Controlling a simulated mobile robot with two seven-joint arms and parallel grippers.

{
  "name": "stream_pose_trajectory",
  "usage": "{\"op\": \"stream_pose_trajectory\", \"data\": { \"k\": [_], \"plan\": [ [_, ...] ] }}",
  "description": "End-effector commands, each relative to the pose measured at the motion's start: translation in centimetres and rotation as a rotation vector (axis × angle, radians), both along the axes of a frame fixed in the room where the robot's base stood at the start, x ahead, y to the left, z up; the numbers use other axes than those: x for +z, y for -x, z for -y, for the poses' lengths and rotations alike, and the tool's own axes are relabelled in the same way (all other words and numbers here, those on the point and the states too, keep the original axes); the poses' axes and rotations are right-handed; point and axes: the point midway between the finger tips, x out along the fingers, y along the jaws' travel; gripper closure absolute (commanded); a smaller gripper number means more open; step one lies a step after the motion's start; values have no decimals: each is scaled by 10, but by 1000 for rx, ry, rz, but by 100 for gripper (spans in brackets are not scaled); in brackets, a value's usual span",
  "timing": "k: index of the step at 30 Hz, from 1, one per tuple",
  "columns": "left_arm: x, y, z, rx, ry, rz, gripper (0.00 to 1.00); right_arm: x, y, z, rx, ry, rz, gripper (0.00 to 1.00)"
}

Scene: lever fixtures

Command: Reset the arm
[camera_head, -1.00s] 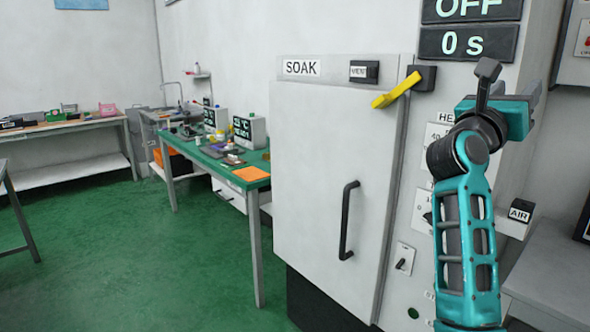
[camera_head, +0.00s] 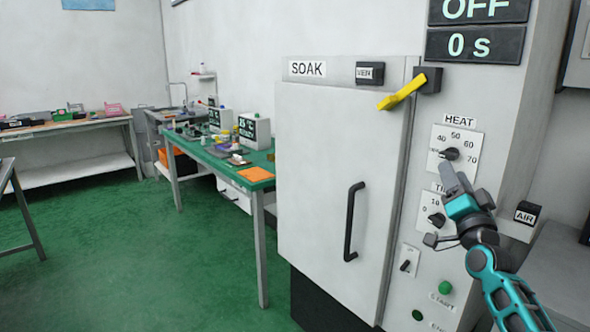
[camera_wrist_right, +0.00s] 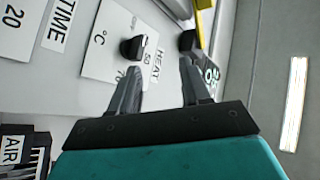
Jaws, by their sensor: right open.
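My right gripper (camera_head: 452,186) is in front of the control panel, just below the HEAT dial (camera_head: 450,154) and over the upper right of the lower dial plate. In the right wrist view its two fingers (camera_wrist_right: 160,85) stand apart with nothing between them. The teal right arm comes in from the lower right. A yellow lever (camera_head: 402,92) is on a dark mount at the top right of the SOAK cabinet door and slants down to the left. A bit of yellow also shows in the right wrist view (camera_wrist_right: 205,22). My left gripper is out of view.
The SOAK cabinet door (camera_head: 325,180) is shut and has a black vertical handle (camera_head: 352,222). Below the dials are a small switch (camera_head: 405,265) and a green START button (camera_head: 445,287). An AIR box (camera_head: 528,213) juts out at right. The displays above read OFF and 0 s.

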Motion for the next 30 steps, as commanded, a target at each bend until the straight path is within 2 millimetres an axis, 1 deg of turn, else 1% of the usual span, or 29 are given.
{"op": "stream_pose_trajectory", "data": {
  "k": [1,3,5,8,14,15,16,20,21,23,24,26,27,29,30],
  "plan": [
    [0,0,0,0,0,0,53,-10,-5,-7,-22,133,-64,53],
    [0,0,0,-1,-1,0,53,-25,-11,-12,-59,305,-149,53],
    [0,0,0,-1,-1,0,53,-38,-14,-12,-92,435,-216,53],
    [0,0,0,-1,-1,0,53,-56,-18,-9,-149,622,-316,53],
    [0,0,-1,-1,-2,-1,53,-85,-19,10,-268,930,-500,53],
    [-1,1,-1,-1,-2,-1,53,-103,-13,6,-258,951,-526,53],
    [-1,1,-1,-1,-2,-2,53,-116,-7,-1,-238,948,-535,53],
    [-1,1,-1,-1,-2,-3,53,-165,20,-23,-171,948,-575,53],
    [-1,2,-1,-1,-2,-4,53,-180,31,-30,-150,948,-589,53],
    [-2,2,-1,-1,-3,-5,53,-205,48,-42,-114,946,-614,53],
    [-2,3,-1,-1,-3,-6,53,-222,62,-50,-89,942,-631,53],
    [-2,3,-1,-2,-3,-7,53,-248,85,-63,-49,937,-661,53],
    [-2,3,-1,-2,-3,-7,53,-265,103,-72,-21,931,-682,53],
    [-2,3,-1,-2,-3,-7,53,-290,132,-86,23,919,-716,53],
    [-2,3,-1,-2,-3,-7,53,-305,152,-95,50,910,-740,53]
  ]
}}
